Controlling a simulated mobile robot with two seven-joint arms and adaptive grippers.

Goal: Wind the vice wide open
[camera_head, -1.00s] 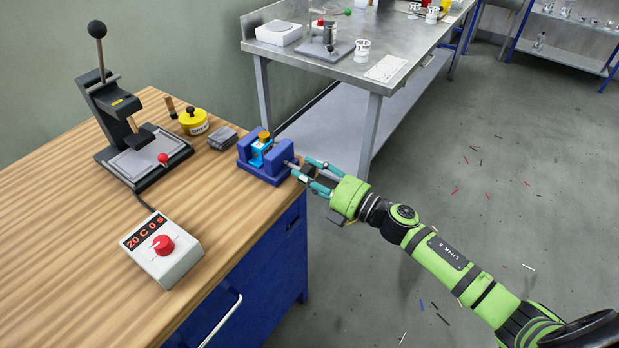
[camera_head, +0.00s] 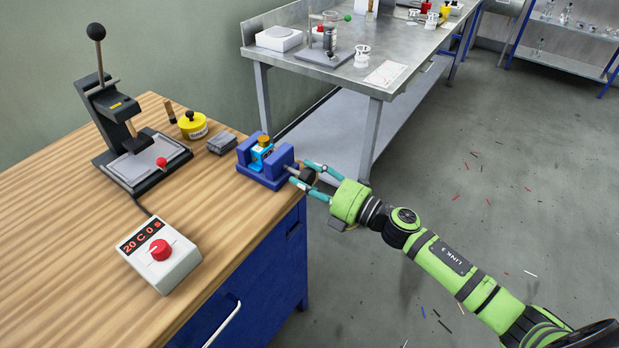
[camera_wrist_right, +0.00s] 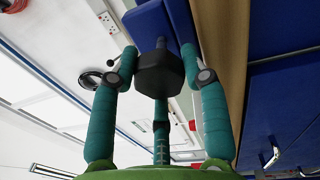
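The blue vice (camera_head: 283,158) stands at the right corner of the wooden bench top. A light-blue block with an orange-yellow top (camera_head: 262,148) sits between its jaws. The vice's dark faceted knob (camera_head: 306,174) sticks out over the bench edge on its screw. My right gripper (camera_head: 304,173) reaches it from the right, with one teal finger on each side. In the right wrist view the knob (camera_wrist_right: 160,75) fills the space between the fingertips, and the fingers look closed on it with no clear gap. My left gripper is not in view.
A press (camera_head: 125,110) with a black ball lever, a yellow tin (camera_head: 192,125), a grey block (camera_head: 222,142) and a control box (camera_head: 160,257) with a red dial stand left of the vice. A metal table (camera_head: 345,75) is behind. Floor to the right is open.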

